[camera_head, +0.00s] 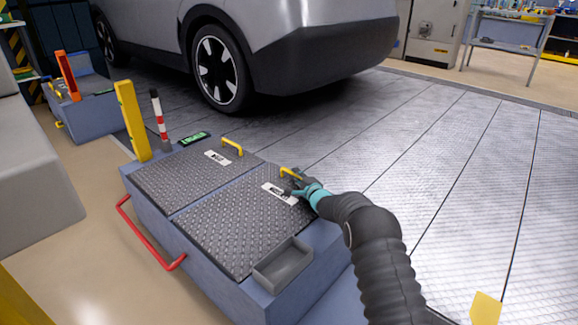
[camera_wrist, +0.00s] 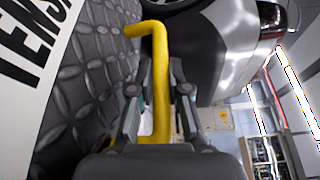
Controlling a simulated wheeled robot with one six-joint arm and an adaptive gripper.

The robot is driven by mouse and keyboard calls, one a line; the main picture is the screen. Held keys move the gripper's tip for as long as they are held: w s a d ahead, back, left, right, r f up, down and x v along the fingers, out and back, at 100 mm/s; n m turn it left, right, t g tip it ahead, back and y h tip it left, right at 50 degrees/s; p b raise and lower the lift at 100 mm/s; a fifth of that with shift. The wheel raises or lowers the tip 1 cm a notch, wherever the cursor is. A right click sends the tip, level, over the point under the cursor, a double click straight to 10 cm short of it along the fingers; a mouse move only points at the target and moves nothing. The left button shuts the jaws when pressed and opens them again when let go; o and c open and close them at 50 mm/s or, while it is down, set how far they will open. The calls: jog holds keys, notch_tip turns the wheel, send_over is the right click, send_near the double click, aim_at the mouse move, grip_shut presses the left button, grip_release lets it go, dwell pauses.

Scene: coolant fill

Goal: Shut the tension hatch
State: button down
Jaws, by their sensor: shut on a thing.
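The tension hatch (camera_head: 232,225) is the nearer of two dark diamond-plate lids on a blue-grey box. It appears to lie flat, about level with the other lid; a small gap at its edge cannot be told. Its white label (camera_head: 280,194) shows in part in the wrist view (camera_wrist: 28,58), with the letters "TENS". Its yellow handle (camera_head: 290,173) is at the lid's far right edge. My gripper (camera_head: 299,184) is shut on this handle. In the wrist view, the handle (camera_wrist: 158,50) runs between the two fingers of my gripper (camera_wrist: 159,100).
A second lid (camera_head: 190,173) with its own yellow handle (camera_head: 232,146) lies behind. A yellow post (camera_head: 132,122) and a red-white post (camera_head: 159,115) stand at the back. An open tray (camera_head: 283,264) is at the front; a red rail (camera_head: 145,235) is at left. A car (camera_head: 270,40) stands behind.

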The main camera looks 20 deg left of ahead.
jog(key=shift+a+f, duration=0.1)
jog(key=shift+f, duration=0.55)
jog(key=shift+f, duration=0.1)
jog(key=c, duration=1.1)
grip_release()
jog(key=shift+f, duration=0.1)
jog(key=shift+c, duration=0.2)
jog(key=shift+s, duration=0.1)
jog(key=v, duration=1.2)
jog(key=shift+r, duration=0.35)
